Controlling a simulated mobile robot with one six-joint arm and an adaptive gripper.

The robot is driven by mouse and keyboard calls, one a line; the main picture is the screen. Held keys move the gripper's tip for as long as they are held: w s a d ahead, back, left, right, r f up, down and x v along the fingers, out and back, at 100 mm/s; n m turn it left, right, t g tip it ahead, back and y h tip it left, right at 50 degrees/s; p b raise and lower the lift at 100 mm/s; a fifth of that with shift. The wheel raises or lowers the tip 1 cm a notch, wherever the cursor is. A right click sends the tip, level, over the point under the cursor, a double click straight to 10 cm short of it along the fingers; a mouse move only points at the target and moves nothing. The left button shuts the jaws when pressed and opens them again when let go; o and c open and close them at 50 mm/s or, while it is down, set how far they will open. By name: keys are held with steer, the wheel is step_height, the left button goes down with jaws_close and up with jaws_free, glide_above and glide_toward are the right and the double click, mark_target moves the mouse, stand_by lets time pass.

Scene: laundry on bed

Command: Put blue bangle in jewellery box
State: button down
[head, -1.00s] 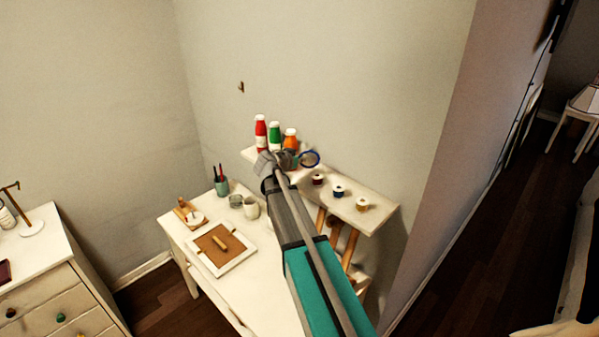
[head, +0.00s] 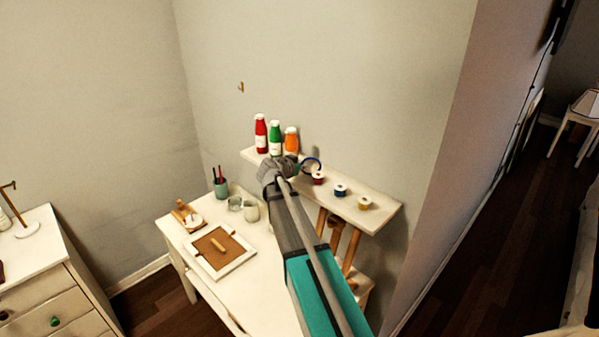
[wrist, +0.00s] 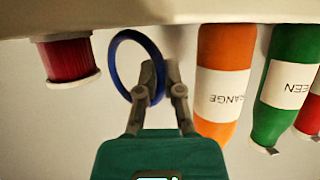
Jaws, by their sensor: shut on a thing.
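The blue bangle (wrist: 113,62) is a thin ring, held upright in the wrist view, beside the tips of my gripper (wrist: 160,72). My gripper is shut on its rim. In the head view the bangle (head: 320,162) shows just right of my gripper (head: 292,166), close to the wall shelf; I cannot tell whether it touches the shelf. I cannot make out a jewellery box in either view.
The wall shelf (head: 380,203) carries red (head: 261,135), green (head: 275,138) and orange (head: 291,141) bottles and several thread spools (head: 340,190), close around my gripper. Below is a white desk (head: 255,290) with cups and a frame. A dresser (head: 50,280) stands left.

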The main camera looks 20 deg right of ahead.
steer(key=shift+f, duration=0.25)
steer(key=c, duration=0.8)
jaws_free()
steer(key=shift+r, duration=0.25)
steer(key=shift+s+a+r, duration=0.1)
steer(key=shift+s+a, duration=0.05)
steer(key=p+v, duration=0.4)
steer(key=v, duration=0.7)
steer(key=shift+s+a+p, duration=0.1)
steer(key=shift+a+p, duration=0.15)
steer(key=shift+p, duration=0.05)
